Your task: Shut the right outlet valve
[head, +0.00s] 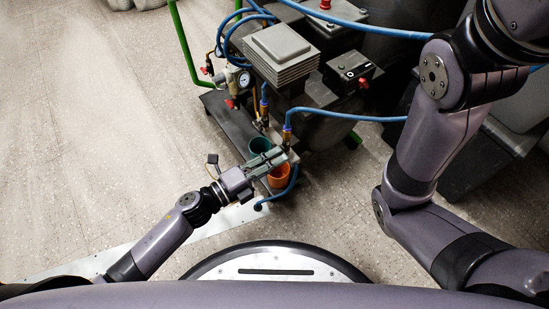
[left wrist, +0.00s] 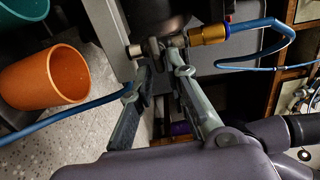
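My left gripper (head: 284,154) reaches in from the left over the cups, its tips close to the right outlet fitting. That fitting (head: 287,132) is brass, with a blue hose on it; the brass also shows in the left wrist view (left wrist: 209,34). In the left wrist view my left gripper (left wrist: 163,70) is open, its two fingers apart. A small metal valve part (left wrist: 155,48) lies just beyond and between the tips; contact cannot be told. The left outlet (head: 262,118) stands farther back, with its own blue hose. My right gripper is out of view; only the right arm's links show.
An orange cup (head: 279,177) and a teal cup (head: 260,145) stand under the outlets; the orange cup shows in the left wrist view (left wrist: 45,78). A pressure gauge (head: 244,78) and red knobs are at the back left. Blue hoses loop nearby. Floor at left is clear.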

